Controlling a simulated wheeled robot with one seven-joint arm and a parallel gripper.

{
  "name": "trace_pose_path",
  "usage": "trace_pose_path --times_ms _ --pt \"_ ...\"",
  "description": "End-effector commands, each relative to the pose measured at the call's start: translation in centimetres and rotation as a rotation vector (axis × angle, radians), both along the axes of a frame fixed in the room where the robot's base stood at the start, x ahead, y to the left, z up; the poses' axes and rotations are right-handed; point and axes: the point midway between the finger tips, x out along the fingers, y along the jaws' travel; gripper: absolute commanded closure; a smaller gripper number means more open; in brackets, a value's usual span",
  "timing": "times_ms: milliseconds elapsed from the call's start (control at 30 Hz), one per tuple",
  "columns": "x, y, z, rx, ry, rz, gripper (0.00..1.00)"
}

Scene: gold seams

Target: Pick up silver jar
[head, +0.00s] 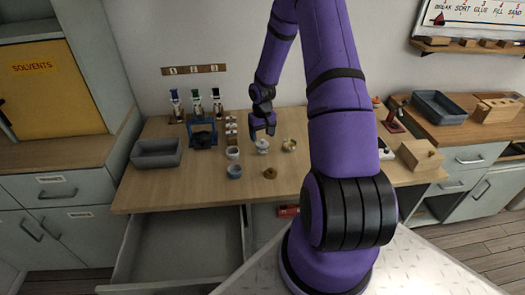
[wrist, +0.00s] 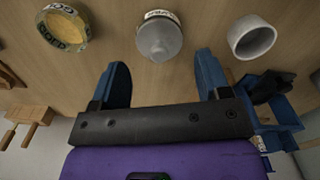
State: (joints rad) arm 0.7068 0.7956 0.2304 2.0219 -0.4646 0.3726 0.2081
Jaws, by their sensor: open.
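The silver jar (wrist: 158,42) is a round grey-silver pot with a paper label at its rim. In the head view the silver jar (head: 262,146) stands on the wooden bench, just below my gripper (head: 262,131). In the wrist view my gripper (wrist: 162,66) is open, its two blue fingers spread, with the jar ahead between their lines. Nothing is between the fingers, and the jar looks apart from them.
A gold-labelled jar (wrist: 65,28) stands on one side of the silver jar, and a pale cup (wrist: 252,38) on the other. A grey bowl (head: 234,171) and a brown ring (head: 269,173) lie nearer the bench's front. An open drawer (head: 175,250) juts out below.

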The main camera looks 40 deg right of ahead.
Motion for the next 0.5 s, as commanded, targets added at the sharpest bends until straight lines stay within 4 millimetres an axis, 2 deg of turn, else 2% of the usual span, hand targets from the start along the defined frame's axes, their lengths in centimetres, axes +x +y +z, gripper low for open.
trace_pose_path --times_ms 300,500 --pt "-0.3 0.1 -4.1 0.002 0.003 0.001 0.3" --pt "-0.3 0.1 -4.9 0.0 0.001 -0.001 0.3"
